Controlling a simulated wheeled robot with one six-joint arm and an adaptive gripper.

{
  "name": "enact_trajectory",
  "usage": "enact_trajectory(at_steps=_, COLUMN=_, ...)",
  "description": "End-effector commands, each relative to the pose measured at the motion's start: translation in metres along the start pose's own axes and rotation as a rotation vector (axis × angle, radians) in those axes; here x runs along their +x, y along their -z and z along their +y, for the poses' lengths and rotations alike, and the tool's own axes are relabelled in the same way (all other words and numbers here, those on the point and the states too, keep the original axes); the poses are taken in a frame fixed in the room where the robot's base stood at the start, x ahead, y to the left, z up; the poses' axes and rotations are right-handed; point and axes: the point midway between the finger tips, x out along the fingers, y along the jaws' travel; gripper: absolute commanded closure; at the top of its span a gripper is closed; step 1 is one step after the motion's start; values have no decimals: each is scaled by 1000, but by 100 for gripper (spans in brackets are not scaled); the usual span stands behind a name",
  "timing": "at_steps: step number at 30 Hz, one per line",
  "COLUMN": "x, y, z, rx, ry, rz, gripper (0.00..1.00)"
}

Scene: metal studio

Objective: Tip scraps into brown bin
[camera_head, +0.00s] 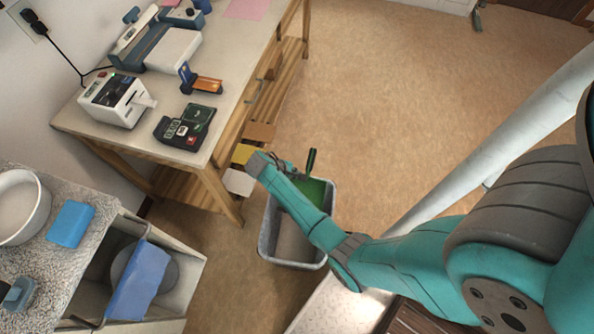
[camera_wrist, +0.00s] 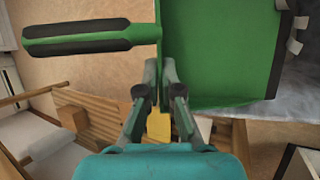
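A green dustpan (camera_head: 318,188) with a black-and-green handle (camera_head: 312,160) is over the far end of a grey-rimmed bin (camera_head: 264,232) with a brownish inside. In the wrist view the dustpan (camera_wrist: 215,60) fills the upper right, its handle (camera_wrist: 90,38) pointing left. My gripper (camera_wrist: 160,75) is shut on the dustpan's back wall, beside the handle. Small pale scraps (camera_wrist: 295,35) show at the pan's right edge. In the head view my arm hides part of the bin and most of the gripper.
A wooden workbench (camera_head: 235,75) with a label printer (camera_head: 115,100) and a card terminal (camera_head: 185,127) stands left of the bin. A stone-topped cabinet (camera_head: 60,255) with a blue cloth (camera_head: 140,280) is at lower left. The floor (camera_head: 400,90) beyond the bin is clear.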

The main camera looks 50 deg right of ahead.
Motion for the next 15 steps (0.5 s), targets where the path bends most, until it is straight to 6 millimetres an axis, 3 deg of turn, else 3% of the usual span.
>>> enact_trajectory(at_steps=15, x=-32, y=-13, z=-26, rx=123, ry=-305, rz=4, gripper=100)
